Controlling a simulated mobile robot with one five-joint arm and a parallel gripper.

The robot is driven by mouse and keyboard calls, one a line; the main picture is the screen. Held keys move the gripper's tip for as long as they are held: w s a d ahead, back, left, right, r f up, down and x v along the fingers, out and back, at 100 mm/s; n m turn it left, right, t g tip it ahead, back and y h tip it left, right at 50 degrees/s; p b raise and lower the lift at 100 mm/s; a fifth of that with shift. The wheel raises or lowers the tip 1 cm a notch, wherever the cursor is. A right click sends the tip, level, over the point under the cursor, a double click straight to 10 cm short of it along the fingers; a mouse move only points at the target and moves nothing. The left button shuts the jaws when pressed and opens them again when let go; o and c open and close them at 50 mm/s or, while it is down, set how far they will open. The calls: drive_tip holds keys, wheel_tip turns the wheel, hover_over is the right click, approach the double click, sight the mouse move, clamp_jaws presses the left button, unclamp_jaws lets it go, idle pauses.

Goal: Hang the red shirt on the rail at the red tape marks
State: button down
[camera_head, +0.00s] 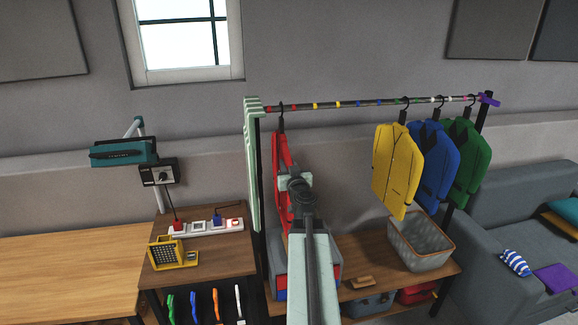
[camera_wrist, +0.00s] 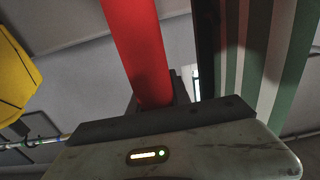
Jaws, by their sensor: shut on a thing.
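The red shirt (camera_head: 281,160) hangs edge-on below the left end of the rail (camera_head: 375,103). Its dark hook (camera_head: 281,112) reaches the rail between the red tape marks (camera_head: 295,107); whether it bears the weight I cannot tell. My gripper (camera_head: 293,186) is at the shirt, and my arm hides part of it. In the wrist view the red shirt (camera_wrist: 140,50) runs down into the dark jaws of my gripper (camera_wrist: 155,106), which are shut on it. The hook is not clear in the wrist view.
A pale green striped cloth (camera_head: 252,165) hangs at the rail's left end, close to the shirt. Yellow (camera_head: 396,165), blue (camera_head: 428,155) and green (camera_head: 470,160) shirts hang at the right. A grey basket (camera_head: 420,243) stands on the lower shelf. The rail's middle is free.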

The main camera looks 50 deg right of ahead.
drive_tip(key=shift+f, duration=0.25)
drive_tip(key=c, duration=1.1)
unclamp_jaws()
